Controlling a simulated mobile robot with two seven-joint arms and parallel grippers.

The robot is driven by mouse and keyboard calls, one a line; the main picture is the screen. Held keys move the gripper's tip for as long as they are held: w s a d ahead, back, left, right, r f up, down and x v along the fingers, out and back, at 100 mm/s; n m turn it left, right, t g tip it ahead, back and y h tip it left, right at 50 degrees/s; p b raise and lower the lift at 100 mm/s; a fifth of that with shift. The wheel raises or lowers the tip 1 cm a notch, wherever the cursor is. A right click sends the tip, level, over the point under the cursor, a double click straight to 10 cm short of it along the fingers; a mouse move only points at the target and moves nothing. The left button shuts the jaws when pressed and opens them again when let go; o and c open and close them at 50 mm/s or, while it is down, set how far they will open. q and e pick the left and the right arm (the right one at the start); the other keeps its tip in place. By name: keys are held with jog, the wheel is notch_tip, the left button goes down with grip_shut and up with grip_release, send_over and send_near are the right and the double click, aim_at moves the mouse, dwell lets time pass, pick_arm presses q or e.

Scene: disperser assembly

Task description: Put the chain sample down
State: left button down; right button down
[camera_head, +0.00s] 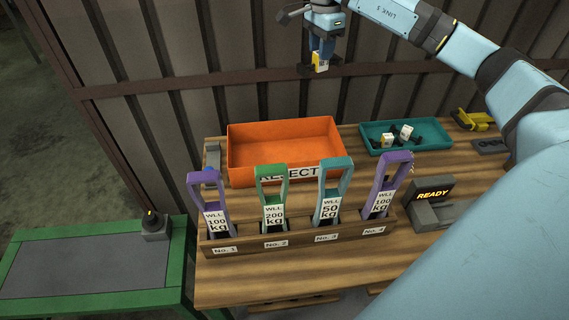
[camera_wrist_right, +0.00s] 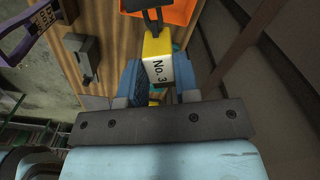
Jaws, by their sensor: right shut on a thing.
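The chain sample is a small block with a yellow and white tag (camera_head: 320,62) in the head view. In the right wrist view the block (camera_wrist_right: 158,62) reads "No. 3", and a dark link juts from its far end. My right gripper (camera_head: 319,68) is shut on it and holds it in the air above and behind the orange REJECT bin (camera_head: 240,157). In the wrist view part of the bin (camera_wrist_right: 183,12) shows beyond the sample. A teal tray (camera_head: 374,151), right of the bin, holds two tagged samples (camera_head: 406,132) and dark pieces. My left gripper is not in view.
A wooden rack (camera_head: 300,241), marked No. 1 to No. 4, stands in front with upright WLL-labelled coloured handles. A green-framed table (camera_head: 90,270) stands left. A ribbed wall is behind.

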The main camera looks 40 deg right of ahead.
jog(key=shift+w+f+b, duration=0.2)
jog(key=shift+f+b, duration=5.45)
jog(key=shift+f, duration=10.95)
jog(key=c, duration=0.8)
grip_release()
jog(key=shift+f, duration=0.1)
jog(key=shift+c, duration=0.2)
